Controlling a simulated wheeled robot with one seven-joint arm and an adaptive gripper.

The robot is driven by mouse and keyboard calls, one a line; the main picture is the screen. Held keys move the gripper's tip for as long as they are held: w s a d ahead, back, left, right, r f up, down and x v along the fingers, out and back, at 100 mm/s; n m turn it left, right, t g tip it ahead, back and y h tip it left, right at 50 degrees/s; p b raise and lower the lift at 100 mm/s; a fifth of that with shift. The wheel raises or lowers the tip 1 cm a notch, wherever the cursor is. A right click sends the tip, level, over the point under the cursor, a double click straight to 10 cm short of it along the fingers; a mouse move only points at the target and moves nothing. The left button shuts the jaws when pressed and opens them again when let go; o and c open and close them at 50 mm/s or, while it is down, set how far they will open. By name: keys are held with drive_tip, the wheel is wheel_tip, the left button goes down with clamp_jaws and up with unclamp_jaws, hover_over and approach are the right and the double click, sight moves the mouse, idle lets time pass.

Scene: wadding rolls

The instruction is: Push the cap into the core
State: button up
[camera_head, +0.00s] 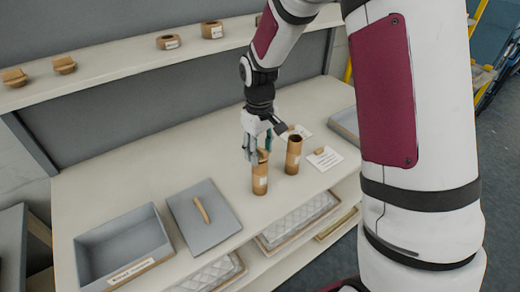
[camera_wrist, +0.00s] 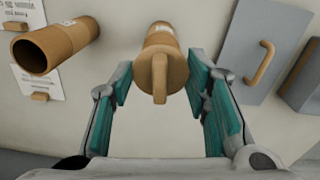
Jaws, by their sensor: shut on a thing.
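A brown cardboard core (camera_head: 260,182) with a white label stands upright on the table. A brown cap (camera_wrist: 160,72) with a raised grip tab is over the end of this core, which also shows behind it in the wrist view (camera_wrist: 160,40). My gripper (camera_head: 258,152) is directly above the core, with its teal fingers on both sides of the cap. It is shut on the cap. The fingers partly hide the cap in the head view (camera_head: 263,155). I cannot tell how far the cap sits in the core.
A second, open-topped core (camera_head: 293,157) stands close on the right. A grey panel with a wooden handle (camera_head: 190,218) and a grey bin (camera_head: 155,234) are to the left. A raised shelf (camera_head: 110,68) holds several small brown pieces.

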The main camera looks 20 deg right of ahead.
sight(260, 149)
drive_tip(key=shift+r, duration=0.15)
drive_tip(key=shift+r, duration=0.35)
drive_tip(key=shift+r+p, duration=0.5)
drive_tip(key=shift+r, duration=0.6)
idle(1.0)
idle(0.9)
drive_tip(key=o, duration=0.5)
drive_tip(key=shift+a+r+p, duration=0.1)
drive_tip(key=shift+r+p, duration=0.85)
drive_tip(key=shift+r, duration=4.5)
